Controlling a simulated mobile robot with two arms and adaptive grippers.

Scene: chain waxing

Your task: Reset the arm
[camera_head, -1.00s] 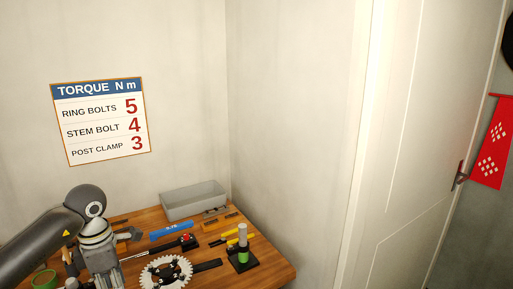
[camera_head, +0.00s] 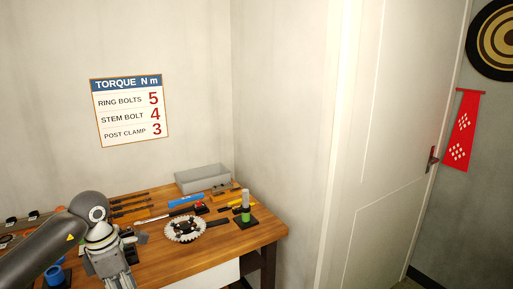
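My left arm comes in from the left edge and bends down at a dark grey joint. Its wrist hangs at the bottom left, over the near left part of the wooden workbench (camera_head: 190,256). The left gripper's fingers are below the picture edge or hidden, so their state does not show. My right arm and gripper are not in the picture.
On the bench are a chainring with a crank (camera_head: 184,229), a green and white bottle on a black base (camera_head: 245,207), a grey bin (camera_head: 202,178) and several tools. A door (camera_head: 385,150) stands at the right. Floor shows at the lower right.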

